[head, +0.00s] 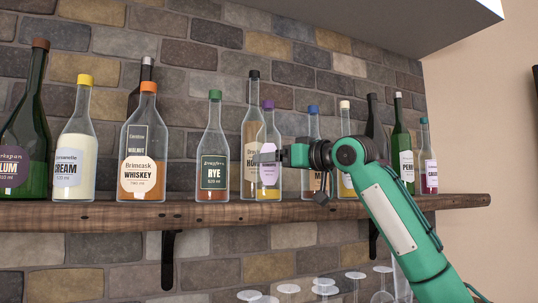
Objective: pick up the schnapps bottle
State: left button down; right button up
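No label in the head view can be read as schnapps. A clear bottle with a purple cap (268,126) stands upright on the wooden shelf (120,216), with amber liquid low inside and a pale label partly covered. My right gripper (266,156) reaches in from the right at the height of this bottle's upper body. A grey finger crosses in front of the bottle, just above or over its label. The other finger is hidden, so I cannot tell whether the gripper is closed on the glass. My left gripper is out of view.
A rye bottle (213,150) stands to the left, and a black-capped bottle (250,140) is close behind. A blue-capped bottle (313,128) is behind my gripper. Whiskey (141,140) and cream (77,130) bottles stand further left. Upturned glasses (325,287) show below the shelf.

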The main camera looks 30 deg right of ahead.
aim_at(272, 117)
jog(key=p+x, duration=0.1)
jog(key=x, duration=0.2)
jog(key=shift+w+f+p, duration=0.1)
jog(key=shift+w+p, duration=0.15)
jog(key=shift+p, duration=0.05)
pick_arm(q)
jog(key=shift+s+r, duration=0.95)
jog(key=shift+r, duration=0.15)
pick_arm(e)
jog(key=shift+s, duration=0.1)
jog(key=shift+c, duration=0.4)
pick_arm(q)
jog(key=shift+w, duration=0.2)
pick_arm(e)
jog(key=c, duration=1.3)
jog(key=shift+r, duration=0.2)
